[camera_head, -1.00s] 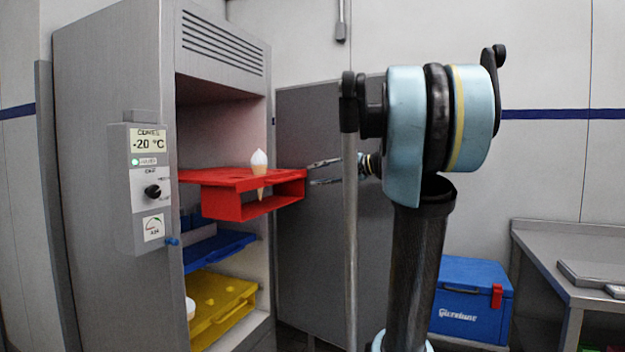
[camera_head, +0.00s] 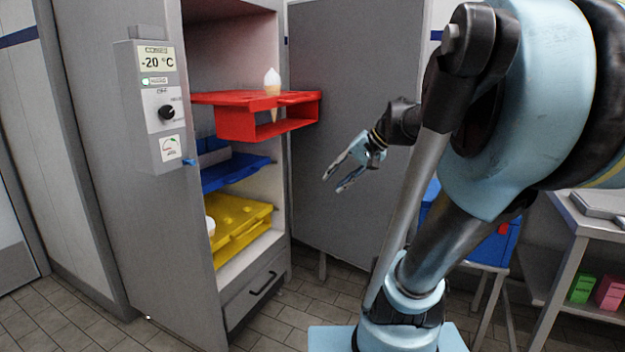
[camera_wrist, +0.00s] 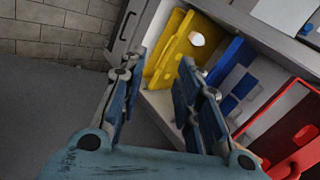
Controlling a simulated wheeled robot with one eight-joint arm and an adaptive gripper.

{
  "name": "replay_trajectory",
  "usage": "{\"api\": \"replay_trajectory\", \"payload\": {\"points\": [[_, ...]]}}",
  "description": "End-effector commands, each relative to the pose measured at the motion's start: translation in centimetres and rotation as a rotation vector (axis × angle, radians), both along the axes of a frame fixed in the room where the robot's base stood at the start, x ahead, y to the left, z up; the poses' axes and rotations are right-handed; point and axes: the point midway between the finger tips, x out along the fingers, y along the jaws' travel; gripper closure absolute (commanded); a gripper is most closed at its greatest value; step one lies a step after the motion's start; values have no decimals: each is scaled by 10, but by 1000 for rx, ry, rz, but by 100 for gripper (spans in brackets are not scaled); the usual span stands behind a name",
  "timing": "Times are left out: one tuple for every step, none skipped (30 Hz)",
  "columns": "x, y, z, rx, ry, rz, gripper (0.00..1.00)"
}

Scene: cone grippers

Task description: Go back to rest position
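My gripper (camera_head: 335,181) is open and empty in the head view, in front of the open freezer door and to the right of the freezer shelves, apart from both. In the wrist view my gripper's fingers (camera_wrist: 160,75) are spread with nothing between them. A white ice cream cone (camera_head: 271,82) stands upright in the red rack (camera_head: 235,124), which sticks out of the freezer at the top. The red rack also shows at the right of the wrist view (camera_wrist: 303,135). A yellow rack (camera_head: 243,217) with a partly hidden white-topped cone (camera_head: 210,226) sits below.
A blue rack (camera_head: 222,178) lies between the red and yellow racks. The freezer door (camera_head: 345,120) stands open behind my arm. A blue cooler box (camera_head: 487,248) is partly hidden by my arm. A metal table (camera_head: 590,222) stands at the right. Tiled floor in front is clear.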

Motion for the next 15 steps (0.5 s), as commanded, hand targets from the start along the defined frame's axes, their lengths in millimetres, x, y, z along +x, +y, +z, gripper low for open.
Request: {"api": "replay_trajectory", "payload": {"points": [[-19, -6, -24, -69, 7, 19, 69], [-29, -11, -38, -116, 11, 30, 69], [-42, -18, -56, -176, 16, 45, 69], [-52, -25, -69, -221, 19, 55, 69], [-61, -31, -82, -267, 22, 66, 69], [-73, -40, -98, -327, 26, 80, 69], [-81, -48, -110, -370, 28, 89, 69], [-89, -55, -121, -412, 30, 98, 69], [-99, -64, -134, -467, 32, 111, 69], [-105, -71, -143, -503, 34, 119, 69], [-111, -78, -151, -539, 34, 126, 69], [-118, -86, -161, -582, 35, 135, 69], [-122, -91, -167, -610, 37, 142, 69], [-126, -96, -172, -635, 36, 147, 69], [-130, -102, -177, -662, 37, 152, 69]]}}
